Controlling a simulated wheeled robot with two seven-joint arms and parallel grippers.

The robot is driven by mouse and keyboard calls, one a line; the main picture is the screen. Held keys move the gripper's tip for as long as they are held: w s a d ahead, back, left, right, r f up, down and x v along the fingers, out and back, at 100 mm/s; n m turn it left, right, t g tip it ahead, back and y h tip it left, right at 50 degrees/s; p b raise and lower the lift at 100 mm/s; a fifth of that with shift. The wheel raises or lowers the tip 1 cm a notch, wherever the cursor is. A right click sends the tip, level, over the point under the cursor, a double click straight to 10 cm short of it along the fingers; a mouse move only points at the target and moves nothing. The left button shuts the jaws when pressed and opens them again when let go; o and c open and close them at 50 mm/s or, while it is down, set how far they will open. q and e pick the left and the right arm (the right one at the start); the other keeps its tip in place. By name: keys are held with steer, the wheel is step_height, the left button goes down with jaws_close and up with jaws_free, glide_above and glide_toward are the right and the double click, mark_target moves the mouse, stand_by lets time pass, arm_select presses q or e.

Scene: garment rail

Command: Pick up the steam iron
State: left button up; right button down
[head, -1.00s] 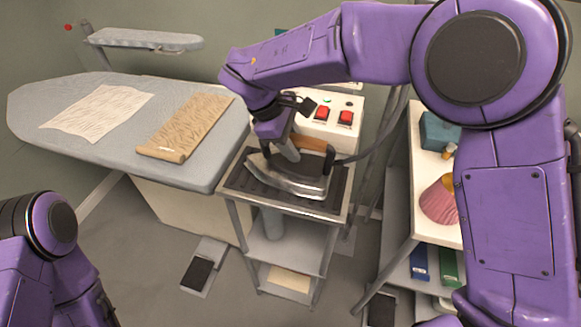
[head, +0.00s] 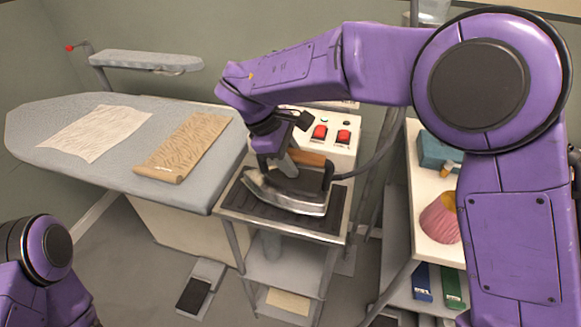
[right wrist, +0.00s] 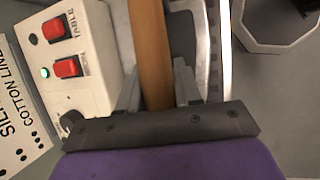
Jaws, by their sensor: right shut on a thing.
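The steam iron (head: 288,195) has a silver metal body, a dark top and a brown wooden handle. In the head view it is over the dark ribbed rest (head: 238,205) on top of the grey stand. My right gripper (head: 290,158) reaches down from above and is shut on the handle. In the right wrist view the brown handle (right wrist: 150,50) runs between the two fingers (right wrist: 157,92). I cannot tell whether the iron's sole touches the rest. Of my left arm only a part shows at the lower left, without its gripper.
A control box (head: 338,146) with two red switches stands right behind the iron. A dark hose runs from the iron's right. The ironing board (head: 60,155) at left holds two cloths. A white shelf (head: 424,205) at right carries a blue-green box and a pink, cone-like item.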

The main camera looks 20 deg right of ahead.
steer(key=s+a+r+b, duration=0.4)
steer(key=s+a+r, duration=0.5)
steer(key=s+r, duration=0.2)
steer(key=shift+r, duration=0.5)
steer(key=shift+w, duration=0.1)
steer(key=c, duration=1.5)
jaws_free()
steer(key=c, duration=0.4)
steer(key=shift+o, duration=0.2)
